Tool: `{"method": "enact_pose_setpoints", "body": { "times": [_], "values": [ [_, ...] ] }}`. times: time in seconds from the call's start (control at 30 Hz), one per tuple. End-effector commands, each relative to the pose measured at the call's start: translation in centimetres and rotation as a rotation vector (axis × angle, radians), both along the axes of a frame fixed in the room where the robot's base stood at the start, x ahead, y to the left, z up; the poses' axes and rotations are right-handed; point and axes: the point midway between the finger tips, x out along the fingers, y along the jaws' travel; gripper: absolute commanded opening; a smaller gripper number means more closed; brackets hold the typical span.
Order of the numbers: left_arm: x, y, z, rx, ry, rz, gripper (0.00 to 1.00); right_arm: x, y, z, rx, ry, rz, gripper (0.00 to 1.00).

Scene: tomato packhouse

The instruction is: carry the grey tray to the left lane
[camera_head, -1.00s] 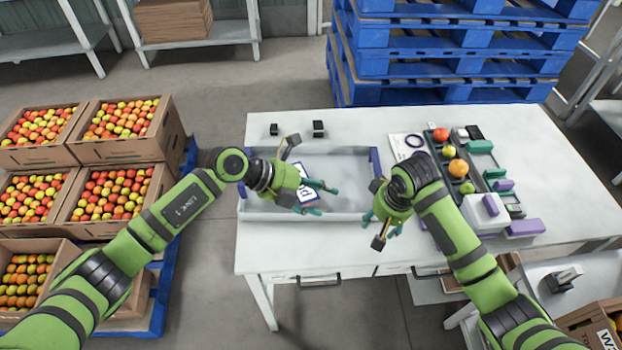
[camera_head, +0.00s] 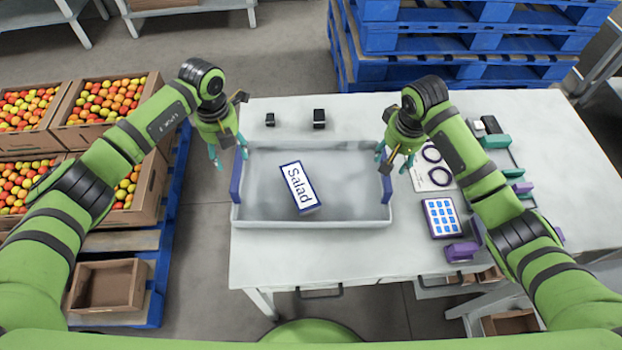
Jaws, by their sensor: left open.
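The grey tray (camera_head: 262,216) lies on the white table, with a blue-purple handle at each short end. I cannot tell whether either gripper touches the tray. No marking that I can read as the left lane shows.
Two small black blocks (camera_head: 319,118) stand behind the tray. Fruit boxes (camera_head: 105,104) stand on a blue pallet at left. Blue pallets (camera_head: 460,40) are stacked behind the table.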

Motion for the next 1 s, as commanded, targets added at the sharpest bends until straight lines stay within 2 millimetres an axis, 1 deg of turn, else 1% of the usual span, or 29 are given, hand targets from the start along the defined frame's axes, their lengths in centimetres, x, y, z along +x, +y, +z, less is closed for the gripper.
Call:
{"method": "enact_pose_setpoints", "body": {
  "times": [0.17, 0.4, 0.5, 0.63, 0.9, 0.93, 0.97, 1.0],
  "values": [
    [-0.1, -0.1, -1.8, -0.001, 0.004, 0.001, 0.58, 0.1, 0.0, -1.8, -0.001, 0.005, 0.0, 0.58],
    [-0.1, -0.1, -5.3, -0.001, 0.003, 0.001, 0.58, 0.7, 0.1, -5.2, 0.0, 0.004, 0.001, 0.58],
    [0.0, -0.1, -6.3, -0.002, 0.002, 0.001, 0.58, 0.9, 0.0, -6.2, 0.0, 0.003, 0.0, 0.58],
    [0.0, -0.1, -6.9, -0.002, 0.0, 0.0, 0.58, 1.0, 0.0, -6.8, 0.0, 0.001, 0.0, 0.58],
    [0.0, -0.1, -7.0, -0.001, 0.0, 0.0, 0.58, 1.0, 0.0, -6.9, 0.0, 0.0, 0.001, 0.58],
    [0.0, -0.1, -7.0, -0.001, 0.0, 0.0, 0.5, 1.0, 0.0, -6.9, 0.0, 0.0, 0.001, 0.5],
    [0.0, -0.1, -7.0, -0.001, 0.0, 0.0, 0.38, 1.0, 0.0, -6.9, 0.0, 0.0, 0.001, 0.38],
    [0.0, -0.1, -7.0, -0.001, 0.0, 0.0, 0.22, 1.0, 0.0, -6.9, 0.0, 0.0, 0.001, 0.22]
  ]
}}
